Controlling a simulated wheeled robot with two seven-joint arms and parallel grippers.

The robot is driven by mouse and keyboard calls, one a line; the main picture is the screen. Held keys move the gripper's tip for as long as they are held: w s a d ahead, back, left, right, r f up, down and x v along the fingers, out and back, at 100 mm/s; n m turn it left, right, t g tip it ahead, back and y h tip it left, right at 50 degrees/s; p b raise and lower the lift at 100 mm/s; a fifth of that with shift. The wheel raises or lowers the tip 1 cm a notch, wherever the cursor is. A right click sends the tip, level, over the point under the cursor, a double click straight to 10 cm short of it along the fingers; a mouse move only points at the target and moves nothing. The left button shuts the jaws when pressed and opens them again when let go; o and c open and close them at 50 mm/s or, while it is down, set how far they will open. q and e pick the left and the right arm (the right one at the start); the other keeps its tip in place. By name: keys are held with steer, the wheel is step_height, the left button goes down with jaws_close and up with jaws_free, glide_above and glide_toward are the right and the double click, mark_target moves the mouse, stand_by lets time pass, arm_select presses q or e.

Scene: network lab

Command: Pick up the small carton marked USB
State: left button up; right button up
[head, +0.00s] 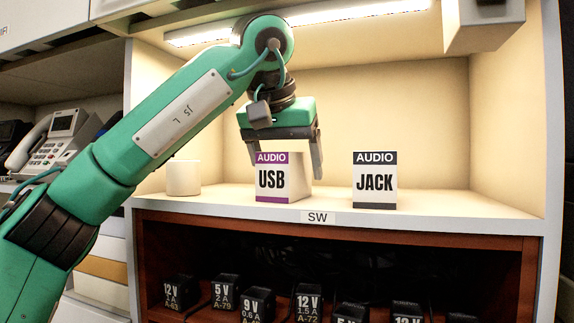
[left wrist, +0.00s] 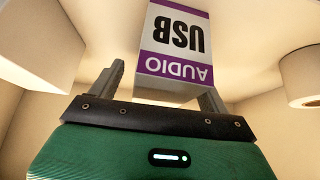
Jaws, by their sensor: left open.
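The small carton marked USB (head: 272,180) is white with purple bands and the word AUDIO on top. It stands upright on the lit shelf. In the left wrist view the carton (left wrist: 178,45) appears upside down between the two spread fingers (left wrist: 163,88). I cannot tell whether the fingers touch it. My right gripper is not in view.
A similar carton marked JACK (head: 375,182) stands to the right on the same shelf (head: 440,203). A white cylinder (head: 183,178) stands to the left. A lower shelf holds several black power adapters (head: 257,304). A desk phone (head: 55,138) is at far left. A box-shaped fixture (head: 484,24) hangs at upper right.

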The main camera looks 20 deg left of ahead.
arm_select(q)
steer(key=shift+f, duration=0.1)
steer(key=shift+s+a, duration=0.15)
steer(key=shift+s, duration=0.05)
steer(key=shift+c, duration=1.3)
steer(key=c, duration=1)
steer(key=shift+o, duration=0.2)
